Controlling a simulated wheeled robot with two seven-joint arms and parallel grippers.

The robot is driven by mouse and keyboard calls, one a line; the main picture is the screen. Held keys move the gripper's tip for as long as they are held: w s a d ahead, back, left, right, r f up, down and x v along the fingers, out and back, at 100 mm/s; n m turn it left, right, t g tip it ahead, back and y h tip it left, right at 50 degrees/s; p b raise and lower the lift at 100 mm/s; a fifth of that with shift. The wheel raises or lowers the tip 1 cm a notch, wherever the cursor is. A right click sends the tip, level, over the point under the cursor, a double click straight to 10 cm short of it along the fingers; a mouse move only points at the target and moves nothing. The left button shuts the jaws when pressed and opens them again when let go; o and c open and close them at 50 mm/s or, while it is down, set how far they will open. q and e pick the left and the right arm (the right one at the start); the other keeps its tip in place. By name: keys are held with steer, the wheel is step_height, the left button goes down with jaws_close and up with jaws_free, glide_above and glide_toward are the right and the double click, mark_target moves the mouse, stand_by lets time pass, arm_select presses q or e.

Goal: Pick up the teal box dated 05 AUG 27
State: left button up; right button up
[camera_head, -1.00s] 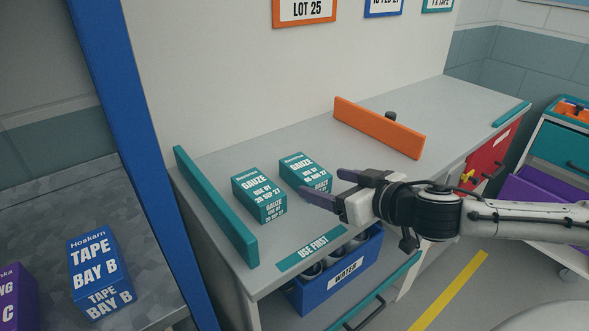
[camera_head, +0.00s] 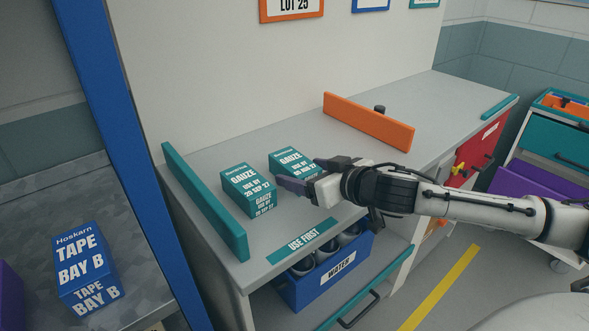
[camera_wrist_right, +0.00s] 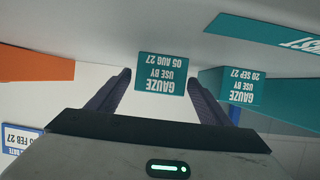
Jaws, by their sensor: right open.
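The teal gauze box dated 05 AUG 27 (camera_head: 289,160) stands on the grey counter, partly hidden by my right gripper in the head view. In the right wrist view this box (camera_wrist_right: 162,74) shows upside down between the open fingertips, a little ahead of them. My right gripper (camera_head: 304,176) is open and empty, with its fingers pointing at the box; it also shows in the right wrist view (camera_wrist_right: 160,88). A second teal gauze box, dated 20 SEP 27 (camera_head: 248,188), stands just left of it; it also shows in the right wrist view (camera_wrist_right: 235,88). My left gripper is out of view.
A teal divider (camera_head: 205,203) bounds the counter on the left and an orange divider (camera_head: 368,122) on the right. A "USE FIRST" strip (camera_head: 303,241) marks the front edge. A blue water crate (camera_head: 318,285) sits below.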

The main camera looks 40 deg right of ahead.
mark_target(297, 168)
steer(key=x, duration=0.3)
steer(key=shift+w+r, duration=0.2)
steer(key=shift+w, duration=0.05)
steer(key=shift+w+f+p, duration=0.25)
steer(key=shift+w+p, duration=0.05)
steer(key=shift+w, duration=0.15)
steer(key=c, duration=1.2)
